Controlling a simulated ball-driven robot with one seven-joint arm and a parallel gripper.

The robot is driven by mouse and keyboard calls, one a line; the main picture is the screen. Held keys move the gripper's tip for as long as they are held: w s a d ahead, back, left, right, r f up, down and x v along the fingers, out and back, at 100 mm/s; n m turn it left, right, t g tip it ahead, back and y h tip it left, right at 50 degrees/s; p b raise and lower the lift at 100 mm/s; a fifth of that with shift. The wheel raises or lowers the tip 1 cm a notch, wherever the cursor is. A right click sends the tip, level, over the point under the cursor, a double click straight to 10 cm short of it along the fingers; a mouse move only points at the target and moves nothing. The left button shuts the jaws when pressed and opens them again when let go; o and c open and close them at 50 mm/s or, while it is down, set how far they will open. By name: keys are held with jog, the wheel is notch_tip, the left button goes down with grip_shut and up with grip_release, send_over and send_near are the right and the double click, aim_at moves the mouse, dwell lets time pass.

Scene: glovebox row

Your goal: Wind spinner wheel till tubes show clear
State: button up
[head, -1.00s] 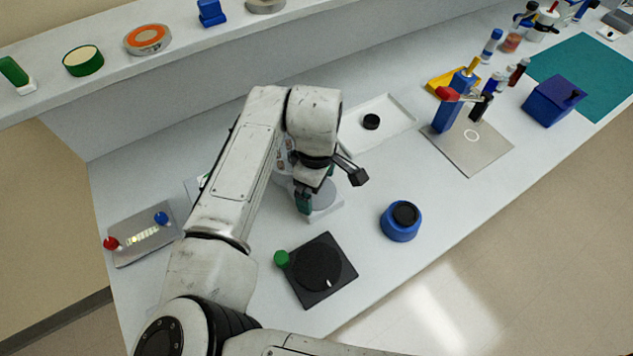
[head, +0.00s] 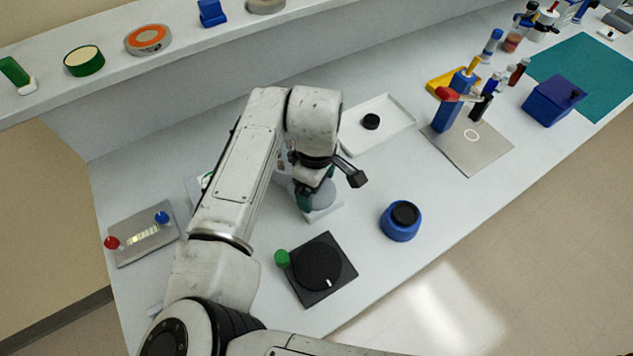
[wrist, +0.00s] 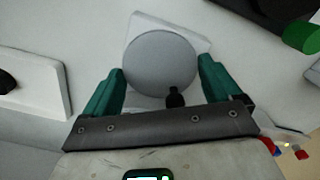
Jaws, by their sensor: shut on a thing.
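A round light-grey wheel (wrist: 160,62) on a white base fills the middle of the wrist view. In the head view the wheel (head: 322,196) shows partly behind my wrist. My gripper (wrist: 162,75) has its green fingers on either side of the wheel's rim, shut on it. A small dark peg (wrist: 175,97) stands by the wheel's near edge, between the fingers. A grey panel (head: 160,246) at left has a pale lit row, possibly the tubes, between red and blue knobs.
A black square dial (head: 335,290) with a green knob sits in front of the wheel. A blue round pot (head: 400,228) stands to the right. A white tray (head: 385,135) lies behind. A shelf (head: 110,85) runs along the back left.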

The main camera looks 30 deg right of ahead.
jog(key=m+p, duration=0.1)
jog(key=m, duration=0.3)
jog(key=shift+r+m+p, duration=0.15)
jog(key=shift+m+p, duration=0.15)
jog(key=m, duration=0.5)
jog(key=shift+m+p, duration=0.3)
dwell(0.3)
jog(key=o, duration=0.7)
jog(key=shift+o, duration=0.2)
notch_tip(320, 180, up, 11)
jog(key=b, duration=0.1)
jog(key=shift+f, duration=0.2)
dwell(0.4)
